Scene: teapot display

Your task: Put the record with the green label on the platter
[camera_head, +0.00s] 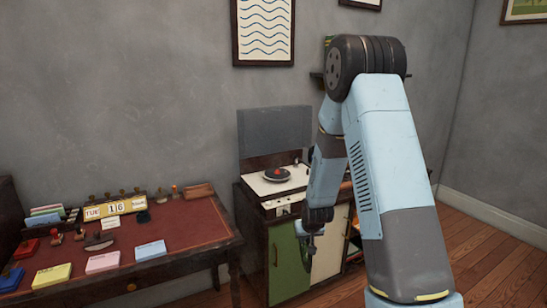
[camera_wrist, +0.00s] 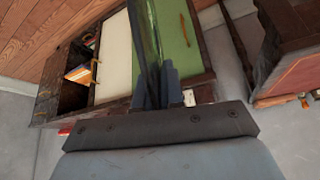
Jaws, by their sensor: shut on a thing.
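My gripper (camera_head: 312,228) hangs in front of the cabinet below the record player. In the wrist view my gripper (camera_wrist: 156,82) is shut on a thin dark disc (camera_wrist: 147,38), a record seen nearly edge-on. The record also shows as a dark sliver (camera_head: 306,254) in the head view. Its label cannot be made out. The record player (camera_head: 262,194) stands on the cabinet with its lid up. On its platter, a black disc with a red centre (camera_head: 277,174) shows; the platter itself is mostly hidden beneath it.
The cabinet has a green door (camera_head: 287,262) and a pale door (camera_head: 328,258), close behind my gripper. An open compartment (camera_wrist: 78,75) with sleeves is beside them. A desk (camera_head: 190,232) with stamps, pads and a calendar stands at left.

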